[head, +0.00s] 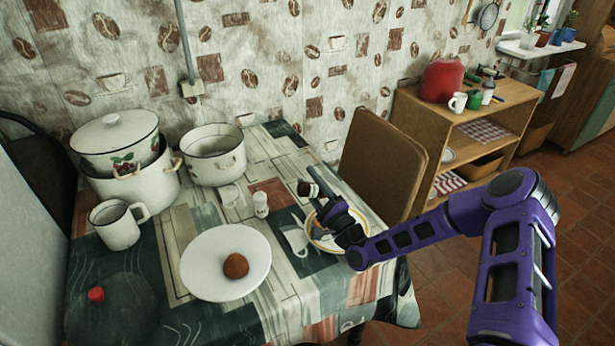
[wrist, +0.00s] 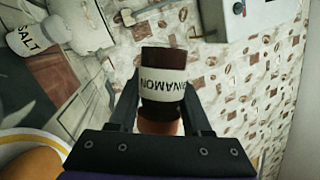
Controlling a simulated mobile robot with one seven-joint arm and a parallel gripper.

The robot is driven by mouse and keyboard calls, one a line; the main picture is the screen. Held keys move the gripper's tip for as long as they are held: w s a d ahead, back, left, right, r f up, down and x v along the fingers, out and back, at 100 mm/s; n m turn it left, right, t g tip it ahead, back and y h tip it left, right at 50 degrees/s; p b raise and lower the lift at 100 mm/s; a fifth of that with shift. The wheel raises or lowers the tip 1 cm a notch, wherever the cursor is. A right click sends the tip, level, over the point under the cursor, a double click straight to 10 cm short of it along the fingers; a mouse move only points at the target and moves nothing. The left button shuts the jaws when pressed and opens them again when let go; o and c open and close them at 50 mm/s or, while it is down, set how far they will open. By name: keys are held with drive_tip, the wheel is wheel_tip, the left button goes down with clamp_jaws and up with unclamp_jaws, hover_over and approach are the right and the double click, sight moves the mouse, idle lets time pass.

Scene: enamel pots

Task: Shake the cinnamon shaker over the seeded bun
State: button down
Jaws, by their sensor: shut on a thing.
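The cinnamon shaker (wrist: 163,87) is dark with a white label reading CINNAMON. My gripper (wrist: 163,100) is shut on it, one finger on each side. In the head view the shaker (head: 313,190) is held above the right part of the table, tilted over, with its dark end to the left. My gripper (head: 322,198) reaches in from the right. The round brown bun (head: 235,265) sits on a white plate (head: 200,272) at the table's front middle, left of and below the shaker in the picture. Seeds on it are too small to tell.
A salt shaker (head: 261,204) stands between plate and gripper; it also shows in the wrist view (wrist: 38,36). A yellow-rimmed dish (head: 322,244) lies under my gripper. Pots (head: 215,160) and a mug (head: 117,225) stand left and behind. A chair (head: 382,165) stands at the right.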

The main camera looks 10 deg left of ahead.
drive_tip(key=shift+s+a+y, duration=0.1)
drive_tip(key=shift+a+y, duration=0.2)
drive_tip(key=shift+a, duration=0.05)
drive_tip(key=shift+g, duration=0.3)
drive_tip(key=shift+f+b, duration=1.4)
drive_tip(key=shift+f, duration=1.5)
